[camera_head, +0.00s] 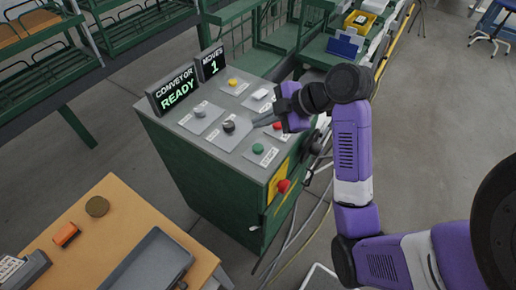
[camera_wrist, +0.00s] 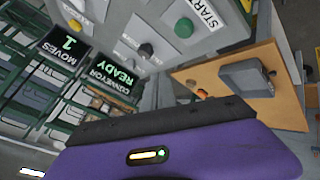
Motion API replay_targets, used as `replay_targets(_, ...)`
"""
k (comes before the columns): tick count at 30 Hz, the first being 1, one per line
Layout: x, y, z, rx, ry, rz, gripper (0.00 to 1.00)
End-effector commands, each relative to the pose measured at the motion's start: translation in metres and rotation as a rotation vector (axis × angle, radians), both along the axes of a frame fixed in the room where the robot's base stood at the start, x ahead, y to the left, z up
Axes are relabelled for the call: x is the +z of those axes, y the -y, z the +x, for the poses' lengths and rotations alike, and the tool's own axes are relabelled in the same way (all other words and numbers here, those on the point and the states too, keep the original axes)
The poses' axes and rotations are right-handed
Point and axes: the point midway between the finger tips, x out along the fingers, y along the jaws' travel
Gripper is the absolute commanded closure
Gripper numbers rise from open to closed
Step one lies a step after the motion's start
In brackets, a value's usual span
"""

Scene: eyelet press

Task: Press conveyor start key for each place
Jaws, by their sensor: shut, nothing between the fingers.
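The green start key (camera_head: 258,148) sits on a pale plate at the near right of the console top (camera_head: 172,123). It also shows in the wrist view (camera_wrist: 184,27), beside a plate lettered START. The conveyor display (camera_head: 173,87) reads CONVEYOR READY. The moves display (camera_head: 212,62) reads MOVES 1. My gripper (camera_head: 256,123) reaches in from the right over the console top, its fingers shut and empty.
A black knob (camera_head: 228,126), grey knob (camera_head: 199,111), yellow button (camera_head: 232,82) and red button (camera_head: 277,125) share the panel. A larger red button (camera_head: 283,186) is on the cabinet's side. A wooden table (camera_head: 130,215) with a grey tray stands at lower left.

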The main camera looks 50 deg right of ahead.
Motion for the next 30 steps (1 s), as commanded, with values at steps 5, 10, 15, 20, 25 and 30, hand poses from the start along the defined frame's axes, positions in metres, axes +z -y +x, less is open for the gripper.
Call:
replay_targets(5, -0.030, 0.000, 0.000, -0.001, -0.002, 0.000, 1.00)
replay_targets(10, -0.052, 0.000, 0.000, 0.000, -0.001, 0.001, 1.00)
replay_targets(15, -0.067, 0.000, 0.000, -0.001, 0.000, 0.001, 1.00)
replay_targets(20, -0.070, 0.000, 0.000, -0.001, 0.000, 0.001, 1.00)
replay_targets(25, -0.070, 0.000, 0.000, -0.001, 0.000, 0.001, 1.00)
replay_targets(30, -0.069, 0.000, 0.000, -0.001, 0.000, 0.001, 1.00)
